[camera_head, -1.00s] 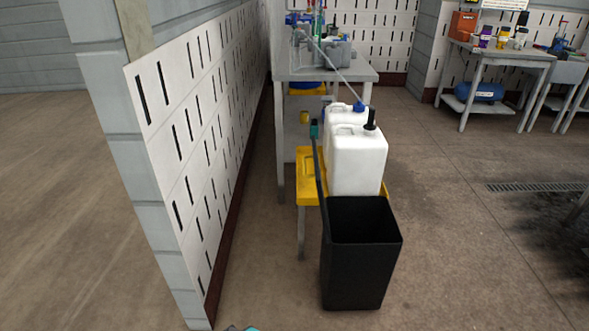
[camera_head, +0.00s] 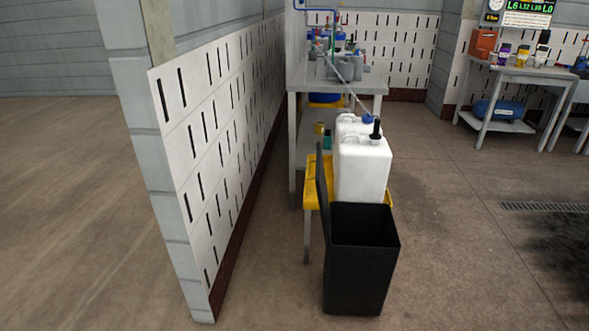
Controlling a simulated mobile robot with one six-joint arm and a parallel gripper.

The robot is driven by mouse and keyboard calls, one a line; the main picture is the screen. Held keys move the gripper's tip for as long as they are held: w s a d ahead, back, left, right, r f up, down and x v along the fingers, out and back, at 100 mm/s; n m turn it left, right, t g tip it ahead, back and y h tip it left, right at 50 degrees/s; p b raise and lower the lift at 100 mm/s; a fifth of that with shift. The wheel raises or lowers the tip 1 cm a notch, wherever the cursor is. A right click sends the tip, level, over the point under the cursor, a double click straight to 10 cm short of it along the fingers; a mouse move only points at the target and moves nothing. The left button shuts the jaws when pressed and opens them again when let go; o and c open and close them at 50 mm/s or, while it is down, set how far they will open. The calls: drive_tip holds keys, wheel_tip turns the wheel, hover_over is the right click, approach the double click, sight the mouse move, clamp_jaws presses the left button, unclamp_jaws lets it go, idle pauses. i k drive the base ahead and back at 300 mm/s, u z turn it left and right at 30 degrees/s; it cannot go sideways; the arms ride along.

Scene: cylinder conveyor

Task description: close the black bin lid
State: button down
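The black bin (camera_head: 357,276) stands upright on the floor, right of centre, with its top open and its dark inside showing. Its black lid (camera_head: 322,196) stands raised, seen nearly edge-on, along the bin's left side. My gripper is not in view, so its state and its distance from the lid cannot be seen.
A yellow stand (camera_head: 311,183) with white canisters (camera_head: 361,166) is directly behind the bin. A slotted wall panel (camera_head: 205,150) runs along the left. A workbench (camera_head: 376,86) stands farther back. Floor is clear right of the bin and between bin and wall.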

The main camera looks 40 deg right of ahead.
sight(319, 178)
drive_tip(key=z, duration=0.15)
drive_tip(key=i, duration=0.95)
drive_tip(key=u, duration=0.05)
